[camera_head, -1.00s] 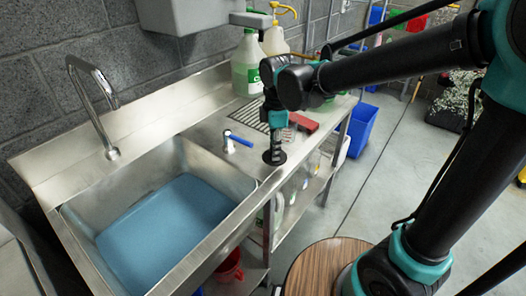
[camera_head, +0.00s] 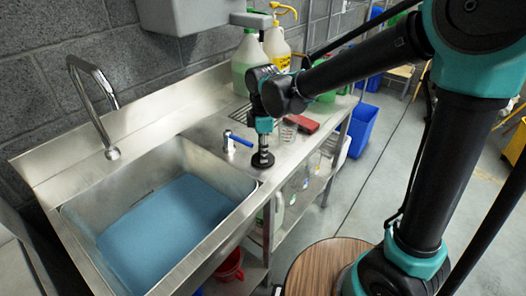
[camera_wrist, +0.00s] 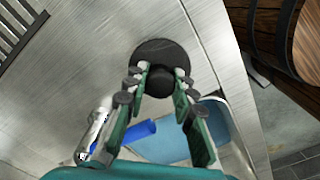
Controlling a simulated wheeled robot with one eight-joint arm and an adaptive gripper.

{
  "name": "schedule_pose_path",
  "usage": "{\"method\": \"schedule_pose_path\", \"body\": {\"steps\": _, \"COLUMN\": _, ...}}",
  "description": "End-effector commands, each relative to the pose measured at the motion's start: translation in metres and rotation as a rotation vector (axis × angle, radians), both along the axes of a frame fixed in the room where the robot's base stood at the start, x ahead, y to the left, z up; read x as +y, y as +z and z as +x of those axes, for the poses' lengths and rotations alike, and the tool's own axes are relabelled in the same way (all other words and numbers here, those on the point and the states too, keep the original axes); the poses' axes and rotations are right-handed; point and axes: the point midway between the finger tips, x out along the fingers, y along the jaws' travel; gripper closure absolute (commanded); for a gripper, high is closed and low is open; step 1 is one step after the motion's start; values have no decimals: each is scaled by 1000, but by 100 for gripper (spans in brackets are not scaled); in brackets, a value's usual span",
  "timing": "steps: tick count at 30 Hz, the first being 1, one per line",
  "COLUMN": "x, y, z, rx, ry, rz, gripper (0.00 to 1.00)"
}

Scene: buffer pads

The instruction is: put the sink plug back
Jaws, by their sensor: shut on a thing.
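The sink plug (camera_head: 262,160) is a round black disc with a knob, held flange down above the steel counter just right of the basin. It also shows in the wrist view (camera_wrist: 160,50), with its knob between my fingers. My gripper (camera_wrist: 163,84) is shut on the knob; it also shows in the head view (camera_head: 263,143). I cannot tell whether the disc touches the counter. The sink basin (camera_head: 219,174) holds blue water. The drain is hidden under it. A corner of the basin shows beyond my fingers in the wrist view.
A blue-handled metal valve (camera_head: 238,141) stands close left of the plug. A glass beaker (camera_head: 288,131) and a red block (camera_head: 304,124) are to the right. Large jugs (camera_head: 249,60) stand behind. A faucet (camera_head: 98,82) arches over the basin's far left.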

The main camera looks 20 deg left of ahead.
Motion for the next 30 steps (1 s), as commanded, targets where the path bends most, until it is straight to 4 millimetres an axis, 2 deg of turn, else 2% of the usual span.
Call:
{"method": "schedule_pose_path", "body": {"steps": 2, "x": 0, "y": -2, "z": 0, "rx": 0, "ry": 0, "rz": 0, "gripper": 100}}
{"method": "schedule_pose_path", "body": {"steps": 3, "x": 0, "y": -2, "z": 0, "rx": 0, "ry": 0, "rz": 0, "gripper": 70}}
{"method": "schedule_pose_path", "body": {"steps": 7, "x": 0, "y": -2, "z": 0, "rx": 0, "ry": 0, "rz": 0, "gripper": 54}}
{"method": "schedule_pose_path", "body": {"steps": 16, "x": 0, "y": -1, "z": 0, "rx": 0, "ry": 0, "rz": 0, "gripper": 54}}
{"method": "schedule_pose_path", "body": {"steps": 20, "x": 0, "y": 7, "z": 0, "rx": 0, "ry": 0, "rz": 0, "gripper": 54}}
{"method": "schedule_pose_path", "body": {"steps": 23, "x": 0, "y": 22, "z": 0, "rx": 0, "ry": 0, "rz": 0, "gripper": 54}}
{"method": "schedule_pose_path", "body": {"steps": 30, "x": 0, "y": 70, "z": 0, "rx": 0, "ry": 0, "rz": 0, "gripper": 54}}
